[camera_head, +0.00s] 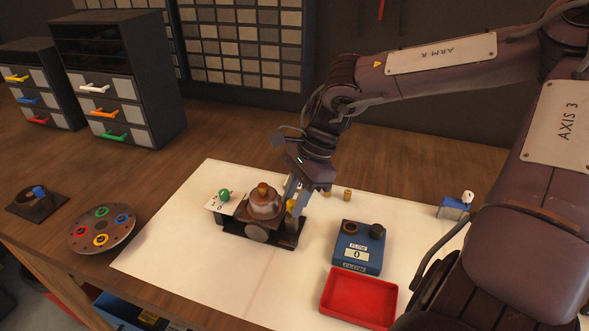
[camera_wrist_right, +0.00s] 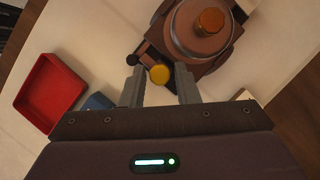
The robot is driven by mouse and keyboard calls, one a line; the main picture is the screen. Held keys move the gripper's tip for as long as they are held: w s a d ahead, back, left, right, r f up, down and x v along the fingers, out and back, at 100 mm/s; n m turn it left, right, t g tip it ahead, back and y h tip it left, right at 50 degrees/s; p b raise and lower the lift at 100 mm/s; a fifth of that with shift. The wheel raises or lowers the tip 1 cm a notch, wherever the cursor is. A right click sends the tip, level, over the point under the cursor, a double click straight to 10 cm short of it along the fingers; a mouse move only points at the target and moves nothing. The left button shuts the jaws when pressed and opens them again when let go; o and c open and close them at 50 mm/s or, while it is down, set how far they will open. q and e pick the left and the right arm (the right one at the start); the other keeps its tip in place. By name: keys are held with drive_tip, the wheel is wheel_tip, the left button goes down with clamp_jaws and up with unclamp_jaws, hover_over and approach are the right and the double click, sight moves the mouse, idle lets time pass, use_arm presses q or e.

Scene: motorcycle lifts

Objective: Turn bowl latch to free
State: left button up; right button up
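A brown carburettor-like unit (camera_head: 264,205) with a round bowl and an orange-brown cap sits on a dark base on the white mat. It also shows at the top of the right wrist view (camera_wrist_right: 200,35). A small yellow knob (camera_wrist_right: 159,75), which looks like the bowl latch, is on its near side; in the head view the knob (camera_head: 291,206) is partly hidden by my gripper. My right gripper (camera_wrist_right: 160,88) is open, its two fingers on either side of the knob, with small gaps visible. Whether a finger touches it I cannot tell. My left gripper is not in view.
A blue flow box (camera_head: 357,247) and a red tray (camera_head: 358,297) lie right of the unit. Small brass pieces (camera_head: 347,195) stand behind. A round disc with coloured rings (camera_head: 101,230) and drawer cabinets (camera_head: 122,75) are at left. The mat's front left is clear.

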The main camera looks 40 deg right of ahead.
drive_tip(key=v, duration=0.7)
drive_tip(key=shift+d+r+b, duration=0.2)
drive_tip(key=shift+r+b, duration=0.15)
drive_tip(key=shift+b, duration=0.1)
drive_tip(key=shift+s+r, duration=0.1)
